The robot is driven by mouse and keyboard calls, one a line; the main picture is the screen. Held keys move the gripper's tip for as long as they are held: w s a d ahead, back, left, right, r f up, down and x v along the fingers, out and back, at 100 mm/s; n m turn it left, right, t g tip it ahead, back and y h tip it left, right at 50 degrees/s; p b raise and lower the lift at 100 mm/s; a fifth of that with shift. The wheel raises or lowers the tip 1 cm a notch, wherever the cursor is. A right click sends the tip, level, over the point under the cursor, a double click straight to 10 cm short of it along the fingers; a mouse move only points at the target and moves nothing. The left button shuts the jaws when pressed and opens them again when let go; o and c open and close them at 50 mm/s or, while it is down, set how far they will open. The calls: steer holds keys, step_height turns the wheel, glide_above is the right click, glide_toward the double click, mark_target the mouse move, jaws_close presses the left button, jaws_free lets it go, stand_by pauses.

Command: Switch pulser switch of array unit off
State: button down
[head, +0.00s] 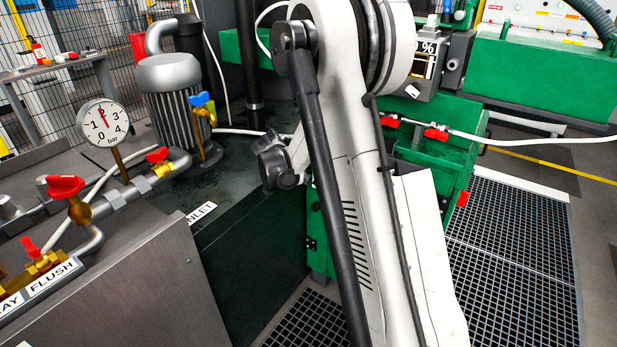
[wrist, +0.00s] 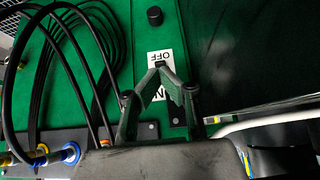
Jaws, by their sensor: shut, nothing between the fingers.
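In the wrist view, my gripper (wrist: 161,66) is shut, its two fingertips meeting in a point over a green panel (wrist: 198,58). Nothing is visible between them. A white label reading OFF (wrist: 160,57), upside down in the picture, lies at the fingertips. A second white label (wrist: 159,94), mostly covered by the fingers, shows between them and seems to read ON. The switch between the labels is hidden or merges with the dark fingertips, so its position and any contact cannot be told. In the head view my arm blocks this area.
A black knob (wrist: 154,16) stands on the panel beyond the OFF label. Black cables (wrist: 72,45) loop at the left. A white hose (wrist: 270,122) runs at the right. In the head view, a pressure gauge (head: 103,123) and red-handled valves (head: 66,187) stand at the left.

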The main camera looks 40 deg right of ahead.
steer(key=shift+s+a+r+p, duration=0.1)
steer(key=shift+s+a+r, duration=0.25)
steer(key=shift+a, duration=0.4)
steer(key=shift+s+a+r+p, duration=0.2)
steer(key=shift+a+r, duration=0.15)
steer(key=shift+a, duration=0.4)
steer(key=shift+s+a+r+p, duration=0.1)
steer(key=shift+s+a+r, duration=0.25)
steer(key=shift+a, duration=0.4)
